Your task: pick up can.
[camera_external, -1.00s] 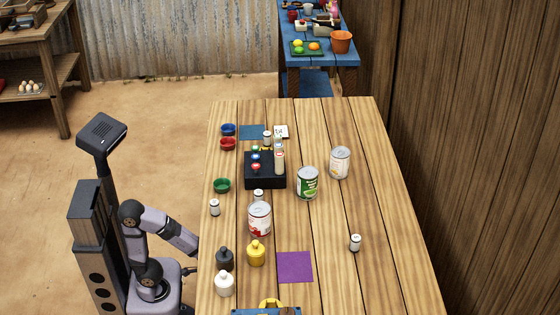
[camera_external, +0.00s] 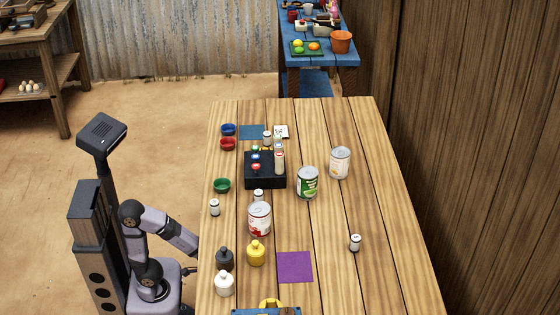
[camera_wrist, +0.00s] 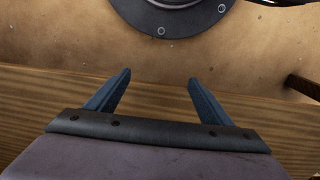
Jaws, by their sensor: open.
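Three large cans stand upright on the wooden table. One is a white can with a red pattern (camera_external: 260,219) near the table's middle left. One is a green-labelled can (camera_external: 307,183) further back and to the right. One is a pale can (camera_external: 340,162) furthest back of the three. In the wrist view my gripper (camera_wrist: 158,78) is open and empty, its two blue-grey fingers apart over the table's edge and the ground. In the external view my arm reaches to the table's left edge, and the gripper itself is hard to make out. No can shows in the wrist view.
A black box (camera_external: 265,171) with coloured knobs stands left of the green can. Black (camera_external: 224,259), yellow (camera_external: 256,254) and white (camera_external: 224,284) weights stand at the front left. A purple square (camera_external: 295,267) lies flat. The table's right side is mostly clear, apart from a small jar (camera_external: 355,243).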

